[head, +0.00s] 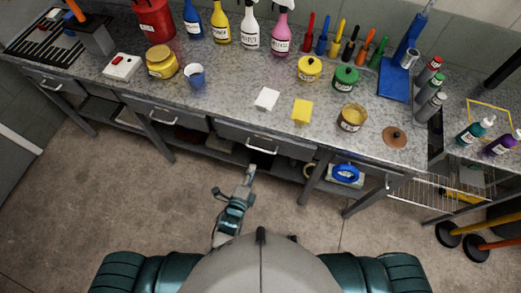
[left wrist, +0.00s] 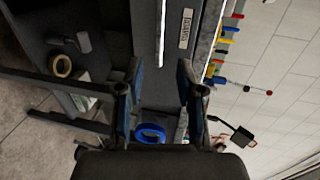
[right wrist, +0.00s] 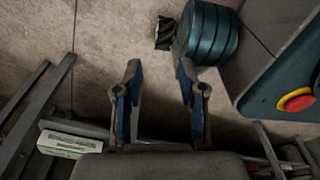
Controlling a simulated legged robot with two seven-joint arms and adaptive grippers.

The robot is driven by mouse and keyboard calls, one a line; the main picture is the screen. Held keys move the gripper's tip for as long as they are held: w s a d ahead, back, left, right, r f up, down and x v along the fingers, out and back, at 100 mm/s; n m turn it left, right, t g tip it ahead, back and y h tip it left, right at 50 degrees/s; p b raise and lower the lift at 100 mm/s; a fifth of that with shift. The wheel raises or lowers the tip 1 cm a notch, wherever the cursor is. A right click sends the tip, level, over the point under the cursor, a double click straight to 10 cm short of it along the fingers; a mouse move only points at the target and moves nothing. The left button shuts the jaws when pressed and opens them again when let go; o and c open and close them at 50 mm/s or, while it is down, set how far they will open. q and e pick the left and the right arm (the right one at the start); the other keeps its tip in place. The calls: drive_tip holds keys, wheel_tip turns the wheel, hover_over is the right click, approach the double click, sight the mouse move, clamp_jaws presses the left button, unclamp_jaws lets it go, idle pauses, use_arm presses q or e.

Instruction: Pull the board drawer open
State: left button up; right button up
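A grey drawer front (head: 240,134) with a pale bar handle (head: 262,150) is under the middle of the bench and looks shut. My left gripper (head: 250,172) is just below and in front of this handle. In the left wrist view, my left gripper (left wrist: 156,85) is open, with nothing between its fingertips. The handle (left wrist: 162,35) runs ahead of the gap between the fingers, apart from them. A small label (left wrist: 187,28) is on the drawer front, too small to read surely. My right gripper (right wrist: 160,85) is open and empty over the floor.
A lower shelf holds a blue roll (head: 345,173). The floor (head: 130,195) before the bench is clear.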

sight(261, 150)
use_arm(q)
drive_tip(key=b+x, duration=0.1)
drive_tip(key=x, duration=1.1)
use_arm(e)
drive_tip(key=w, duration=0.1)
drive_tip(key=w+r, duration=0.1)
drive_tip(key=w, duration=0.1)
drive_tip(key=shift+a+r, duration=0.2)
drive_tip(key=shift+a, duration=0.05)
use_arm(q)
drive_tip(key=shift+s, duration=0.1)
clamp_jaws()
